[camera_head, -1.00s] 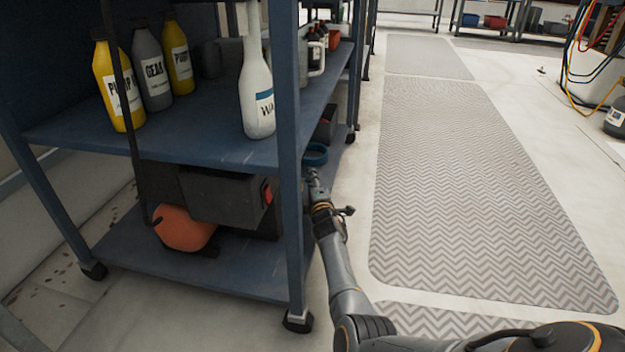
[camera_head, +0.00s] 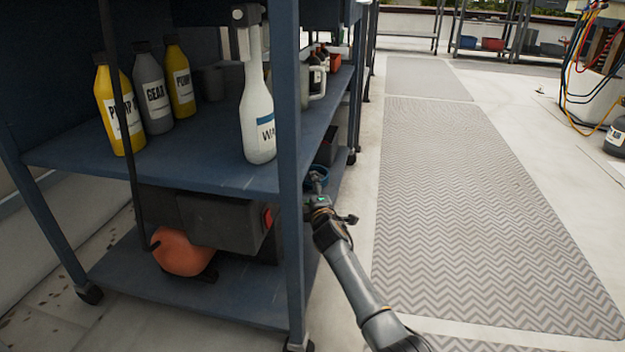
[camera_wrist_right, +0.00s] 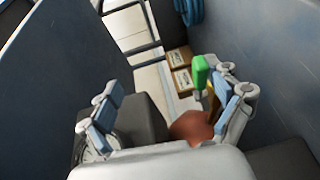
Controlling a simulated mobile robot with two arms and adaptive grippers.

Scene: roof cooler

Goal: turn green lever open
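A green lever handle (camera_wrist_right: 200,72) shows in the right wrist view, close to the inner side of the finger on the right of that picture. I cannot tell whether they touch. My right gripper (camera_wrist_right: 168,104) is open, its fingers spread wide apart, with nothing gripped between them. In the head view my right gripper (camera_head: 319,188) is low beside the right end of the blue shelf unit, partly hidden behind its post. The green lever is not clearly visible there. My left gripper is out of view.
The blue shelf unit (camera_head: 200,168) carries bottles on its upper shelf. A dark box and a round orange object (camera_head: 178,253) lie below. In the right wrist view, blue panels flank the gripper, with cardboard boxes (camera_wrist_right: 181,80) beyond. The patterned floor mat (camera_head: 480,200) is clear.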

